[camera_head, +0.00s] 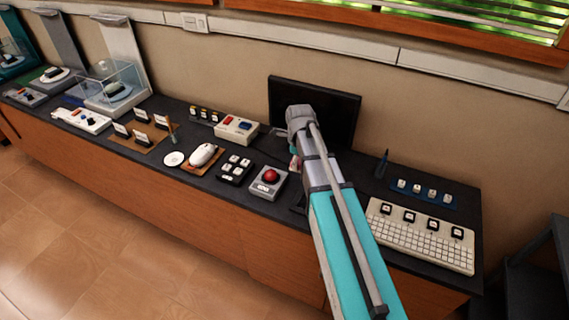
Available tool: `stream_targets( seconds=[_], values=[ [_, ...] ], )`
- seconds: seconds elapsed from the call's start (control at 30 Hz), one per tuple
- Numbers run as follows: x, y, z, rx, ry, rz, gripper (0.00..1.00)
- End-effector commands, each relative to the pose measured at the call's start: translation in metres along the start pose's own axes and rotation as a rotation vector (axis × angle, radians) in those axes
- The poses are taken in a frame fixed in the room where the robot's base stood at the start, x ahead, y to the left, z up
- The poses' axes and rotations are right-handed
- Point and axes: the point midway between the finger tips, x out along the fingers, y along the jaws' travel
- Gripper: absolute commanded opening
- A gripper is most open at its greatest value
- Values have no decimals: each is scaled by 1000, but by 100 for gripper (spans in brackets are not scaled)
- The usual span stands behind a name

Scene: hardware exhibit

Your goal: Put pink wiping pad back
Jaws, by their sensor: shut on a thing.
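My arm reaches in from the bottom right and covers most of my gripper (299,204); only a small dark part shows at the arm's left edge, low over the counter. A small pink patch (294,163) shows beside the arm, in front of the monitor; it looks like the pink wiping pad, mostly hidden. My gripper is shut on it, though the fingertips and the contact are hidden.
The dark counter (225,190) is crowded. A black monitor (338,107) stands behind my arm. A red-button box (268,183), a keypad (235,169) and a mouse (203,154) are to the left. A white keyboard (420,238) and blue key strip (425,194) are to the right.

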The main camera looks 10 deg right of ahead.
Motion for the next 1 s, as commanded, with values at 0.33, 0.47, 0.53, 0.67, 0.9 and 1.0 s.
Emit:
stream_targets(
  seconds=[0.33,0.47,0.53,0.67,0.9,1.0],
  values=[
    [-28,3,-1,38,0,-1,20],
    [-32,4,-1,50,-1,-1,20],
    [-32,4,-1,52,-1,-1,20],
    [-30,4,-1,51,-1,-1,20],
    [-28,1,2,50,-1,-1,20],
    [-24,-6,8,50,-1,-1,20]
  ],
)
